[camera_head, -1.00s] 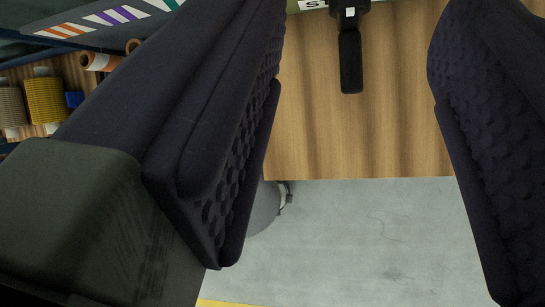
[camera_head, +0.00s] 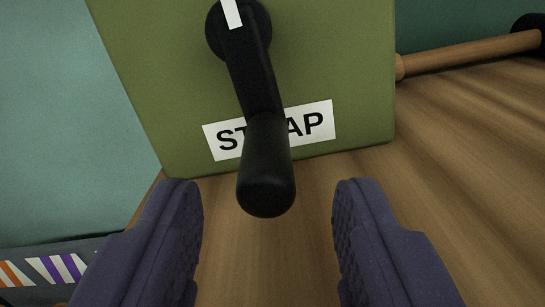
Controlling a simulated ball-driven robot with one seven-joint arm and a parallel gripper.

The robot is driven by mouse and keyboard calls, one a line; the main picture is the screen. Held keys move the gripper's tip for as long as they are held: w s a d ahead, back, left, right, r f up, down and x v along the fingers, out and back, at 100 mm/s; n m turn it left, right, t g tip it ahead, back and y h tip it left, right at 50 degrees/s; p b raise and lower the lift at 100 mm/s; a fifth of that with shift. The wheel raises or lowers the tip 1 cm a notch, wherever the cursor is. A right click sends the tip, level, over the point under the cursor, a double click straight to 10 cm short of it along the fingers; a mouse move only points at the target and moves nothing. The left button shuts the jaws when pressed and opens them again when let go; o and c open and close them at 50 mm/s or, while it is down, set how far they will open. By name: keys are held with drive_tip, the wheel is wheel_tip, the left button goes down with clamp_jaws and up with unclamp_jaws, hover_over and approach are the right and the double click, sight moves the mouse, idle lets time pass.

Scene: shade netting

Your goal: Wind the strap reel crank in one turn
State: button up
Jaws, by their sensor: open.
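The strap reel is a green box (camera_head: 330,60) standing on the wooden bench top, with a white label (camera_head: 316,122) reading "STRAP", partly hidden by the crank. The black crank (camera_head: 248,75) hangs down from its hub near the top of the view, with a white mark on the hub. Its rounded black handle (camera_head: 266,180) points toward me. My gripper (camera_head: 267,195) is open, one dark padded finger at lower left and one at lower right. The handle's end lies between the fingertips in the picture, with a gap on each side; no contact shows.
A wooden rod-like handle (camera_head: 470,52) with a black end lies right of the box. A teal surface (camera_head: 70,110) fills the left, and a strip with orange and purple stripes (camera_head: 55,268) is at lower left.

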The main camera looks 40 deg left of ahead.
drive_tip(key=shift+w+a, duration=0.3)
drive_tip(key=shift+w, duration=0.05)
clamp_jaws()
drive_tip(key=shift+a, duration=0.1)
